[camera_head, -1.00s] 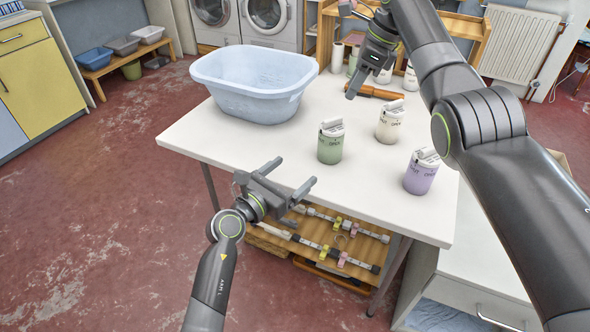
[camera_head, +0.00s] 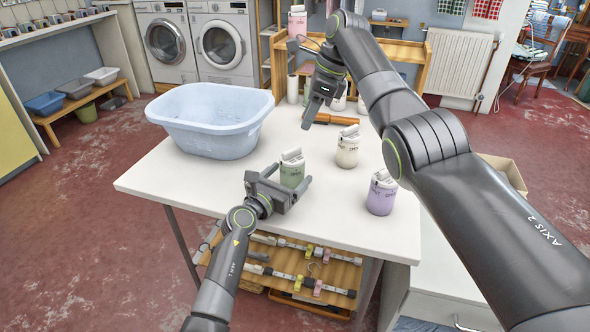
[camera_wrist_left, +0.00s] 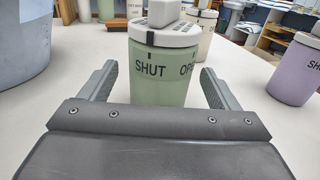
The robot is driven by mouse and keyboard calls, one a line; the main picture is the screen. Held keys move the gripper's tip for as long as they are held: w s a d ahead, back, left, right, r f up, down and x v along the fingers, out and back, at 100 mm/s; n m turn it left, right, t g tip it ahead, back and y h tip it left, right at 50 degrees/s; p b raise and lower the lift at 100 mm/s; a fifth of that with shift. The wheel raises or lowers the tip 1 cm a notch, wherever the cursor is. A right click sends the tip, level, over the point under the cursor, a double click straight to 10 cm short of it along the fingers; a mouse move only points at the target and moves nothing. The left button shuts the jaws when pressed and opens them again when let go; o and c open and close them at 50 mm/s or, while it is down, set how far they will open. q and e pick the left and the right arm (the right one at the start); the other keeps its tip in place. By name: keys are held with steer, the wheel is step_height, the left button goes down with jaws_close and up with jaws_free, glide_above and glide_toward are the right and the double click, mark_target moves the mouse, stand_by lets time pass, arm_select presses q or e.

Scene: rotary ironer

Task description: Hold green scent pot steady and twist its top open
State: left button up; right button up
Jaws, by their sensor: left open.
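The green scent pot (camera_head: 292,174) stands upright on the white table, with a pale ridged top (camera_head: 291,156). In the left wrist view the pot (camera_wrist_left: 158,92) reads SHUT and OPEN, and a black mark on the top's rim sits above SHUT. My left gripper (camera_head: 289,176) is open at table height, its fingers pointing at the pot. In the wrist view the pot appears between the fingers (camera_wrist_left: 159,70), with a gap on each side. My right gripper (camera_head: 311,118) hangs above the table's far part, behind the green pot; its jaw opening is unclear.
A cream pot (camera_head: 348,151) stands behind and right of the green one, and a purple pot (camera_head: 381,195) to its right. A blue tub (camera_head: 213,125) is at the back left. An orange-handled tool (camera_head: 340,119) lies at the back. The table's left front (camera_head: 160,182) is clear.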

arm_select(q)
steer(key=shift+x, duration=1.8)
